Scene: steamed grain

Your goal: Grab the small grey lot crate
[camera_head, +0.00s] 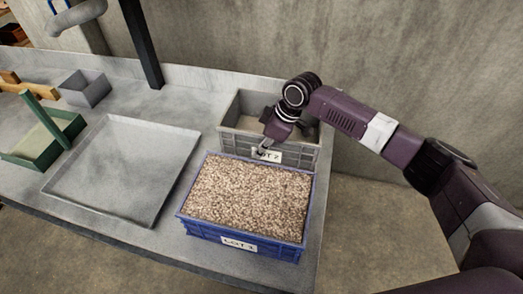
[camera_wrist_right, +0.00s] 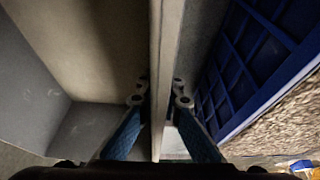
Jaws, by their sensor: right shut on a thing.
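The grey lot crate (camera_head: 233,141), with a label reading LOT 2, stands at the table's back right, behind the blue crate. My right gripper (camera_head: 262,149) reaches down to its near wall, beside the label, and partly covers the label. In the right wrist view, the two blue-padded fingers of my right gripper (camera_wrist_right: 160,92) are shut on the crate's wall (camera_wrist_right: 168,40), one finger inside and one outside. The crate's inside looks empty where it shows; my arm hides its right part. My left gripper is not in view.
A blue crate (camera_head: 210,229) full of grain, labelled LOT 1, stands close in front; its lattice side shows in the right wrist view (camera_wrist_right: 255,60). A wide, empty metal tray (camera_head: 125,165) lies left. A small grey box (camera_head: 85,90) and green frame (camera_head: 50,145) are farther left.

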